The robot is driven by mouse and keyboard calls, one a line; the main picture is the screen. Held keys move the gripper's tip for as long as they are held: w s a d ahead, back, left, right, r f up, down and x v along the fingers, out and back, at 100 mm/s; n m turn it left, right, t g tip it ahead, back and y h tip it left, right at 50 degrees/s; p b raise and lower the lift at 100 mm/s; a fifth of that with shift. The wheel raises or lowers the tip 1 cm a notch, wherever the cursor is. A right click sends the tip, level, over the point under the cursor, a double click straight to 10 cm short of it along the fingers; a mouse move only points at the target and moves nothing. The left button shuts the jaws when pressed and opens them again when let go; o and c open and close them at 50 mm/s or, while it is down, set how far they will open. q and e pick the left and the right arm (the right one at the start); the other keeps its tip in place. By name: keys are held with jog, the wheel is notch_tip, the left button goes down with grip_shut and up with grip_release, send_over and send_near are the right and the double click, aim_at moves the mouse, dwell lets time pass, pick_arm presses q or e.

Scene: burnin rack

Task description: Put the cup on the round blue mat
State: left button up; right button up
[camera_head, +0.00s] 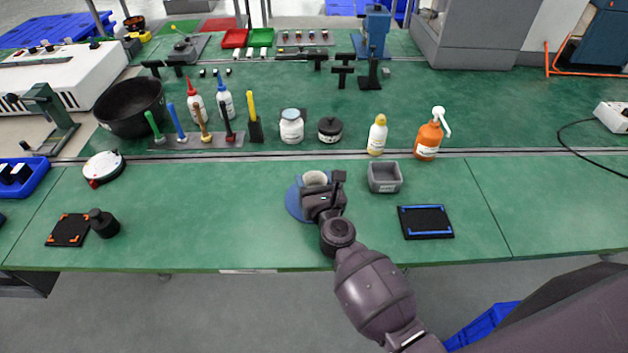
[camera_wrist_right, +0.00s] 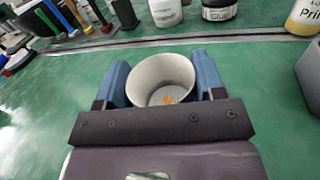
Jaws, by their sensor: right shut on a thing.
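The cup (camera_head: 315,178) is whitish and stands upright between the fingers of my right gripper (camera_head: 324,187). In the right wrist view, the cup (camera_wrist_right: 161,80) shows its open rim and a small orange mark inside, with a blue finger on each side. My right gripper is shut on it. The round blue mat (camera_head: 293,204) lies on the green bench, partly hidden under the cup and gripper. In the head view the cup overlaps the mat's far right part; I cannot tell whether it touches the mat. My left gripper is not in view.
A grey square bin (camera_head: 384,178) stands right of the gripper, and a black mat with blue marks (camera_head: 426,222) lies nearer. Behind are a white jar (camera_head: 291,127), a yellow-capped bottle (camera_head: 377,135) and an orange pump bottle (camera_head: 428,138).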

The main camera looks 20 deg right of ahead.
jog(key=o, duration=0.9)
jog(key=shift+r, duration=0.1)
jog(key=shift+r+p, duration=0.15)
jog(key=shift+p, duration=0.15)
jog(key=s, duration=0.5)
jog(key=s+b, duration=0.1)
jog(key=s, duration=0.4)
jog(key=shift+s+a+f, duration=0.1)
jog(key=shift+s+f, duration=0.1)
jog(key=shift+s+r, duration=0.1)
jog(key=shift+s, duration=0.75)
